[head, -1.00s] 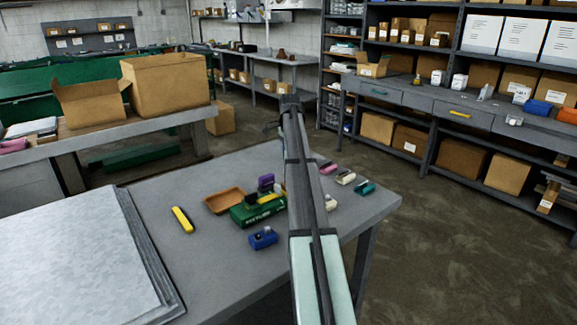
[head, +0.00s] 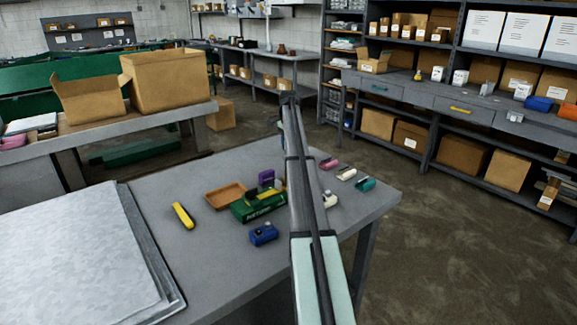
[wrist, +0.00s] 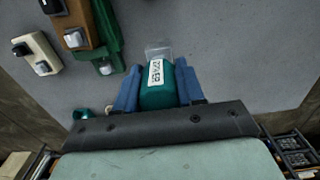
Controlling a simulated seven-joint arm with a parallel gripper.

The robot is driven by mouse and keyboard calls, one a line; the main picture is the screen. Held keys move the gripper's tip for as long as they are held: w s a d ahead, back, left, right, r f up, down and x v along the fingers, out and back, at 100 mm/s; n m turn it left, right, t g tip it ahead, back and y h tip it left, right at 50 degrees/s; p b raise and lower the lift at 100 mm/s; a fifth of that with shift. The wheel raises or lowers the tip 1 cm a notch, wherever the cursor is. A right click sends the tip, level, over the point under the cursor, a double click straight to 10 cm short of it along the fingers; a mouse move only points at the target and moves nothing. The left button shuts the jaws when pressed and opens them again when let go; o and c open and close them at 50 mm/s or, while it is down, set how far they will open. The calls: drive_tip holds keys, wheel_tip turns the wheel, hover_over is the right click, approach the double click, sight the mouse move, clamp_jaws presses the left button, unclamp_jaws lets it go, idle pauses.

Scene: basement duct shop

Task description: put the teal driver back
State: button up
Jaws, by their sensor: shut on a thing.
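In the wrist view my gripper (wrist: 157,82) is shut on a teal driver (wrist: 158,98), with a blue finger on each side. The driver has a white label with dark letters and a pale, clear-looking end pointing away from me. Grey tabletop shows beyond it. In the head view my arm hides the gripper and the held driver. A green holder (head: 240,213) with dark yellow and purple pieces at it stands on the table left of my arm. Part of a green thing, probably this holder, shows at the upper left of the wrist view (wrist: 108,45).
A blue piece (head: 263,234), yellow piece (head: 183,215), brown tray (head: 225,196), cream piece (head: 346,174), pink piece (head: 328,163) and another teal piece (head: 365,184) lie on the table. Metal sheets (head: 75,250) cover its left.

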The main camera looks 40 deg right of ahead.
drive_tip(key=shift+f, duration=3.65)
drive_tip(key=shift+f, duration=0.1)
drive_tip(key=o, duration=1)
drive_tip(key=shift+o, duration=0.2)
wheel_tip(320, 180, up, 12)
drive_tip(key=shift+r, duration=0.15)
